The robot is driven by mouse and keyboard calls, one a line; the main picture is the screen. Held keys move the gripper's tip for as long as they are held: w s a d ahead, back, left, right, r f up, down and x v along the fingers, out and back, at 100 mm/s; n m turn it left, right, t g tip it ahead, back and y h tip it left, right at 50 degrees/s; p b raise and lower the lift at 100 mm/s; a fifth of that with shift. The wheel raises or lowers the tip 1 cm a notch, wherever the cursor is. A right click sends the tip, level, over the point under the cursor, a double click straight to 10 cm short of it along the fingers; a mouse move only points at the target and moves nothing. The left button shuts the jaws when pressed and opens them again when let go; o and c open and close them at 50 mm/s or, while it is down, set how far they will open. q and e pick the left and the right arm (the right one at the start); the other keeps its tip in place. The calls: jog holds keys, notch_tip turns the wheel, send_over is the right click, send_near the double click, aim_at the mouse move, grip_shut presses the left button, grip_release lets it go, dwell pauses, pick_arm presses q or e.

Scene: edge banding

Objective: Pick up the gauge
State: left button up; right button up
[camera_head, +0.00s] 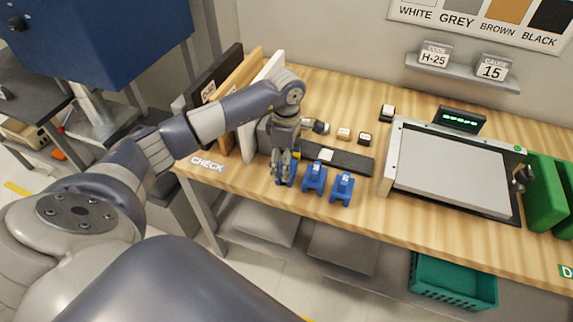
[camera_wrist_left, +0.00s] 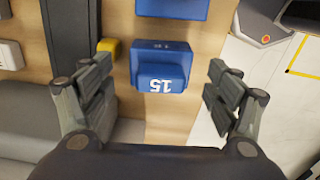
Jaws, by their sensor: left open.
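Several small blue gauges stand in a row near the front edge of the wooden bench; the middle one (camera_head: 314,178) and the right one (camera_head: 342,188) show clearly in the head view. My left gripper (camera_head: 283,170) points down over the leftmost one and partly hides it. In the left wrist view a blue gauge marked 15 (camera_wrist_left: 160,68) lies between the spread fingers of my left gripper (camera_wrist_left: 162,75), with gaps on both sides. The gripper is open and empty. Another blue gauge (camera_wrist_left: 172,8) is cut off at the top. My right gripper is out of view.
A dark strip (camera_head: 345,160) lies behind the gauges. Upright boards (camera_head: 262,95) stand at the left, by the CHECK label (camera_head: 207,164). A grey-topped panel (camera_head: 450,170) and green bins (camera_head: 545,190) are at the right. A shelf sign reads GAUGE 15 (camera_head: 492,69).

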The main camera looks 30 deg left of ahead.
pick_arm(q)
jog(key=shift+f, duration=0.9)
jog(key=c, duration=1.2)
